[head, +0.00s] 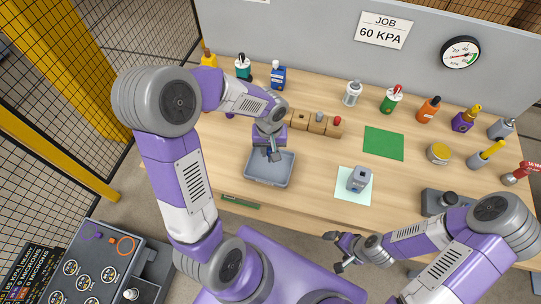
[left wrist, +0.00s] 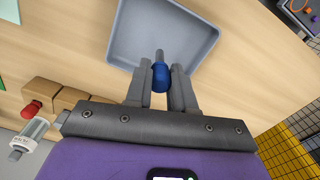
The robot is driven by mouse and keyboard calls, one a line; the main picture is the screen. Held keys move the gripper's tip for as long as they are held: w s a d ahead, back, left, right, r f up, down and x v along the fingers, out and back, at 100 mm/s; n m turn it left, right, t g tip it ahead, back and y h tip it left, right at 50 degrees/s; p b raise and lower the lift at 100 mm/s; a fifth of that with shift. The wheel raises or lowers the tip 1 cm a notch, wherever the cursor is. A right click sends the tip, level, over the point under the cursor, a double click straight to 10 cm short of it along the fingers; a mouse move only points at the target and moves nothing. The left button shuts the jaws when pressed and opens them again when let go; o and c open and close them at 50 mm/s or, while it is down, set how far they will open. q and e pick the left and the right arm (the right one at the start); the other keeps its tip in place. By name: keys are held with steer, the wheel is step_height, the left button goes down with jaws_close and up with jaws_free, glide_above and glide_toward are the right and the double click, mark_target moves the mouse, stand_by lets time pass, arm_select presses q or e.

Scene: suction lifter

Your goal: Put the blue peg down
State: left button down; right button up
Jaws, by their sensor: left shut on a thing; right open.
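The blue peg (left wrist: 160,76) is between the fingers of my left gripper (left wrist: 160,84), which is shut on it. A thin grey tip sticks out of the peg toward the grey tray. In the head view my left gripper (head: 272,155) is over the tray's far part, and the peg is hard to make out there. The shallow grey tray (head: 251,180) looks empty in the left wrist view (left wrist: 125,38). I cannot tell whether the peg touches the tray. My right gripper (head: 343,250) is open and empty near the table's front edge.
Wooden blocks (head: 316,124), one with a red knob, stand right of the left gripper. A grey device (head: 359,179) sits on a pale mat. A green mat (head: 384,143) is bare. Several bottles line the back, before a grey panel with a gauge (head: 461,52).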

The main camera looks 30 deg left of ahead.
mark_target(270, 161)
arm_select(q)
step_height(270, 161, down, 3)
steer(key=shift+f, duration=0.1)
steer(key=shift+f+b, duration=0.3)
steer(key=shift+f, duration=0.05)
steer(key=shift+f, duration=0.1)
steer(key=c, duration=1)
jaws_free()
steer(key=shift+o, duration=0.2)
